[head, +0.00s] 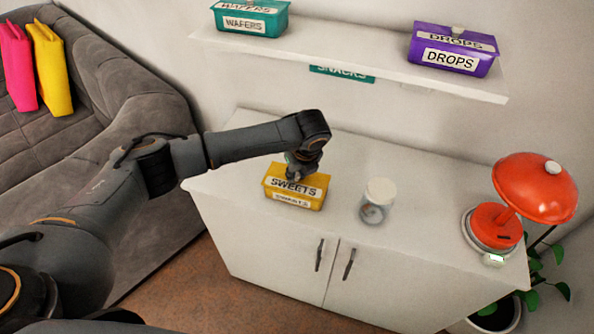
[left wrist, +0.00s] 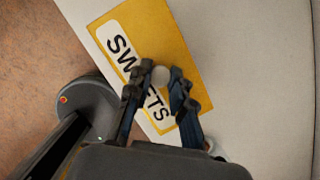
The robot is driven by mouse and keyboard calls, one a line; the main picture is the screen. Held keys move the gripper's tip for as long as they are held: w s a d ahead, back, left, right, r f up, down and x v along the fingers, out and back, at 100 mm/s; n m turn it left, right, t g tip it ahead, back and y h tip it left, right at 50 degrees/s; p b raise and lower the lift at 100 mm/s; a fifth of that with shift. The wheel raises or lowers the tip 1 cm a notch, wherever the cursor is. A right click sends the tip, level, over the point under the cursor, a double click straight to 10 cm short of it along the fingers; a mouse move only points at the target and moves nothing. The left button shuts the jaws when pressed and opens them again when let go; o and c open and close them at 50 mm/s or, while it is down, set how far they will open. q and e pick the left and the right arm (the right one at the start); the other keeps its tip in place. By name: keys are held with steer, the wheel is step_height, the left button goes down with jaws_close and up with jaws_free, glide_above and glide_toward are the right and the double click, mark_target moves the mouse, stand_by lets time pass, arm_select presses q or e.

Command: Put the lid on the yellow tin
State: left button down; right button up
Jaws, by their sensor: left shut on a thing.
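The yellow tin (head: 296,204) stands on the white cabinet, with a label on its front. The yellow lid (head: 318,182) has a large SWEETS label on top and lies over the tin, lined up with it. I cannot tell whether it is fully seated. My left gripper (head: 293,177) is over the lid from above. In the left wrist view the fingers (left wrist: 160,78) are shut on the lid's pale round knob (left wrist: 160,76), and the yellow lid (left wrist: 165,35) hides the tin's inside. My right gripper is not in view.
A clear jar with a white lid (head: 378,203) stands right of the tin on the cabinet (head: 340,229). A red lamp (head: 525,195) stands at the right end. A shelf (head: 345,49) above holds a teal tin (head: 250,20) and a purple tin (head: 451,54).

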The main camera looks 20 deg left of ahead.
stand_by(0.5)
arm_select(q)
steer(key=shift+p, duration=0.4)
steer(key=c, duration=1.1)
jaws_free()
steer(key=shift+o, duration=0.2)
steer(key=o, duration=0.4)
steer(key=shift+c, duration=0.2)
steer(key=shift+r, duration=0.1)
